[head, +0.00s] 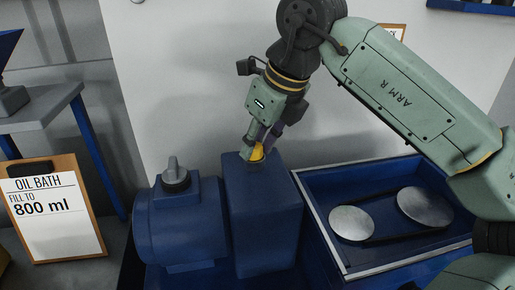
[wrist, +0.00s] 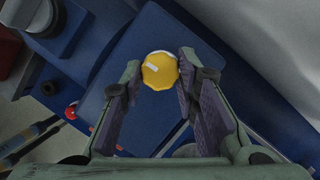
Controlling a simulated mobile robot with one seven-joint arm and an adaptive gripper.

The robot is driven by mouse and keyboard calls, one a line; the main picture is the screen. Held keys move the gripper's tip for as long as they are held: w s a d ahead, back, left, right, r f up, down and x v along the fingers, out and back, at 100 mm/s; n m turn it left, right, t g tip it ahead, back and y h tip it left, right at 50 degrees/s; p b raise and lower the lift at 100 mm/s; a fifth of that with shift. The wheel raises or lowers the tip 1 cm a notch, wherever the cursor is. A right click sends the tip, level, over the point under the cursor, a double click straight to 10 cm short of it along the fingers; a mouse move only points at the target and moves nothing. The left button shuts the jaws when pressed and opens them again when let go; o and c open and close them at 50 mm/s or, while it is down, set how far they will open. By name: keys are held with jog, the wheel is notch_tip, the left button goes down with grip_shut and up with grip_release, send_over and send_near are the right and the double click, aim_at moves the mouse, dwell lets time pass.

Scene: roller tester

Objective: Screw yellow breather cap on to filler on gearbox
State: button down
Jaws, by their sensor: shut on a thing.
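The yellow breather cap (wrist: 159,72) sits between my gripper's fingertips in the wrist view, at the top of the blue gearbox (wrist: 124,78). A pale ring shows at the cap's far edge; the filler beneath is mostly hidden. In the head view, my gripper (head: 259,144) points down at the top of the tall blue gearbox (head: 265,215), with the yellow cap (head: 257,153) at its tips. My gripper is shut on the cap. I cannot tell whether the cap's threads are engaged.
A blue motor (head: 182,225) with a grey knob stands left of the gearbox. A blue tray (head: 345,265) with two metal discs lies to the right. A clipboard (head: 52,208) reading "OIL BATH, FILL TO 800 ml" leans at left. A pale wall stands close behind.

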jog(key=m+b, duration=0.1)
jog(key=m+h+b, duration=0.1)
jog(key=m, duration=0.1)
jog(key=shift+a+f+m+t, duration=0.2)
jog(key=shift+m+t, duration=0.1)
jog(key=shift+t, duration=0.1)
jog(key=shift+s+r+m, duration=0.1)
jog(key=shift+r+m, duration=0.1)
jog(key=shift+m, duration=0.5)
jog(key=shift+h+b, duration=0.3)
jog(key=shift+b, duration=0.05)
